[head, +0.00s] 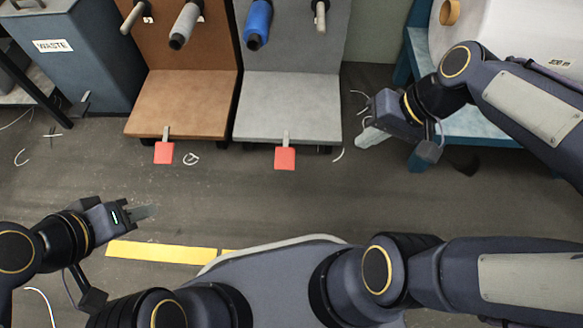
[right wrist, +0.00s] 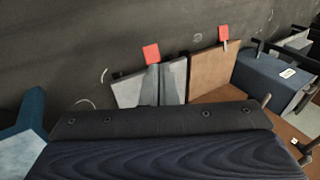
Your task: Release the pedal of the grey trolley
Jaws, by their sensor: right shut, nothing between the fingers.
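The grey trolley (head: 287,108) stands in the middle of the head view, with a flat grey deck. Its red pedal (head: 285,158) sticks out from the front edge on a short metal arm. In the right wrist view, the trolley (right wrist: 124,92) and its pedal (right wrist: 151,53) show beyond the gripper. My right gripper (head: 368,138) is shut and empty, to the right of the trolley and apart from the pedal. My left gripper (head: 146,212) is over the floor at the lower left, away from the pedal; its finger gap is not clear.
A brown trolley (head: 182,103) with its own red pedal (head: 164,152) stands close on the left. A blue waste bin (head: 75,60) is further left. A blue-framed machine (head: 418,60) stands at the right, near my right arm. The floor in front is open, with thread scraps and yellow tape (head: 165,252).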

